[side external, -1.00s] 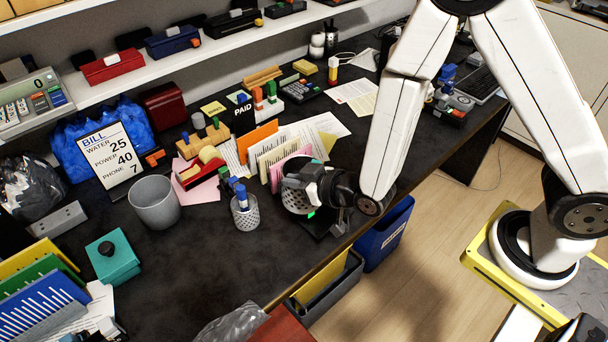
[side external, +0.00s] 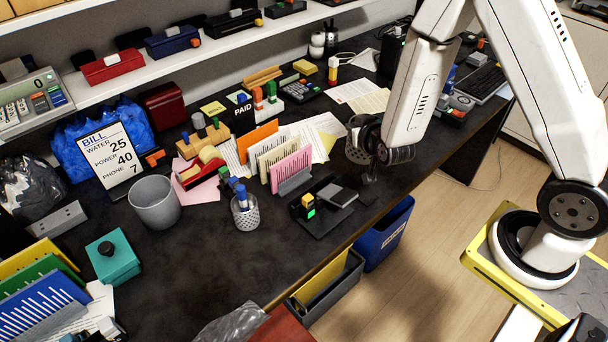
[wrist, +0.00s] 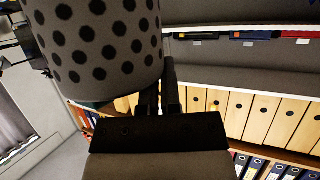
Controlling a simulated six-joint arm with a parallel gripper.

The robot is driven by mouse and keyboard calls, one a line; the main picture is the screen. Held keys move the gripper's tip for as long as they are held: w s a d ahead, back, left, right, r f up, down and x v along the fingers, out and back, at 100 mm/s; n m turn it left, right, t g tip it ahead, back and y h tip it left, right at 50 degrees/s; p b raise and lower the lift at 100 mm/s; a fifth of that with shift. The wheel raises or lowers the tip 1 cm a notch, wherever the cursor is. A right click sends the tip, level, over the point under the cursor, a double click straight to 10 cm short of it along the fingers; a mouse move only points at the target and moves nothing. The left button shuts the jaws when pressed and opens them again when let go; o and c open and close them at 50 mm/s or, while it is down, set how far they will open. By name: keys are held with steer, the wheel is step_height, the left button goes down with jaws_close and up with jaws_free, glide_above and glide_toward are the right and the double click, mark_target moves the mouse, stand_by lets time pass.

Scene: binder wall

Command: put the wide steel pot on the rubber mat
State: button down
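The wide steel pot (side external: 356,146), a grey cylinder with dark round holes, is held up at the right part of the desk in the side view. It fills the upper left of the wrist view (wrist: 95,45). My gripper (side external: 370,143) is at the pot's right side. In the wrist view its dark fingers (wrist: 160,92) are close together at the pot's wall, with their tips partly hidden. A flat black piece (side external: 318,222), possibly the rubber mat, lies near the desk's front edge. A grey pad and a small yellow-and-black item are on it. The pot is apart from it.
A narrower perforated cup (side external: 246,214) with blue items stands left of the black piece. A grey bin (side external: 155,203) and teal box (side external: 113,262) stand further left. The desk's front middle is clear.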

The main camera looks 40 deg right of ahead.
mark_target(350, 157)
steer(key=shift+f, duration=2.8)
steer(key=shift+f, duration=0.15)
steer(key=shift+f, duration=2.1)
steer(key=shift+f, duration=0.1)
steer(key=shift+f, duration=1.65)
steer(key=shift+f, duration=0.15)
steer(key=c, duration=0.8)
jaws_free()
